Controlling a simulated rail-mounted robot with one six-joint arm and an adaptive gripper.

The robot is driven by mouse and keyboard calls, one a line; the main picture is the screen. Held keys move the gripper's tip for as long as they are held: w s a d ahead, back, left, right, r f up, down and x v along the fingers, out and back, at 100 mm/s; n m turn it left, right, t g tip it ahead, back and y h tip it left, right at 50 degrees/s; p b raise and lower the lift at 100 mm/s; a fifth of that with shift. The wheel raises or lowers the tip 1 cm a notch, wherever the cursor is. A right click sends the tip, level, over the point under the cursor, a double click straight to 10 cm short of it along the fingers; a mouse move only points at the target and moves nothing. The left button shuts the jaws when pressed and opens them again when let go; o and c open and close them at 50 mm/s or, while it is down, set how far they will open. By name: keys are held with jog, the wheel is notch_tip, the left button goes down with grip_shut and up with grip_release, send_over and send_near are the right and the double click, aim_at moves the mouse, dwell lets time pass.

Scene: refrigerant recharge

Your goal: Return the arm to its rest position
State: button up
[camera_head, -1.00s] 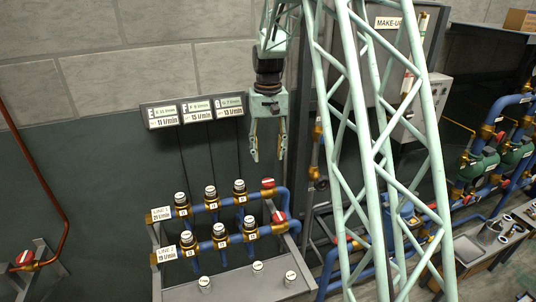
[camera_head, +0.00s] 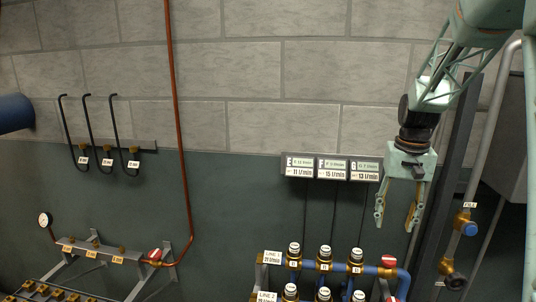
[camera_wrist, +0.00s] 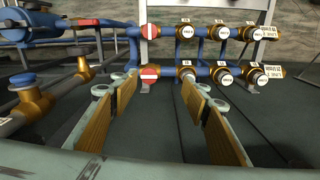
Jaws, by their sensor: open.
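My gripper (camera_head: 398,206) hangs from my green lattice arm on the right of the head view, fingers pointing down. It is open and empty, with a clear gap between the two fingers. It is in front of the wall, just right of and below the flow-rate display panel (camera_head: 332,168), and above the blue valve manifold (camera_head: 372,271). In the wrist view both fingers (camera_wrist: 158,112) stand apart with nothing between them. The red-capped valves and the white-capped valves (camera_wrist: 222,75) of the manifold show beyond the fingertips.
A vertical pipe with a blue-handled valve (camera_head: 465,225) stands close to the right of my gripper. On the left are a copper pipe (camera_head: 178,120), black hooked hoses (camera_head: 98,140) and a gauge manifold (camera_head: 100,252). The wall between the copper pipe and the display panel is bare.

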jog(key=s+a+r+n+t+b, duration=0.1)
jog(key=s+a+r, duration=0.5)
jog(key=s, duration=0.4)
jog(key=s+a+r+n+t+b, duration=0.1)
jog(key=s+a+r, duration=0.5)
jog(key=s, duration=0.4)
jog(key=s+a, duration=0.2)
jog(key=s, duration=0.9)
jog(key=s+a+n+t+b, duration=0.1)
jog(key=s+a, duration=0.2)
jog(key=s, duration=0.9)
jog(key=shift+a+f, duration=0.3)
jog(key=shift+f, duration=0.15)
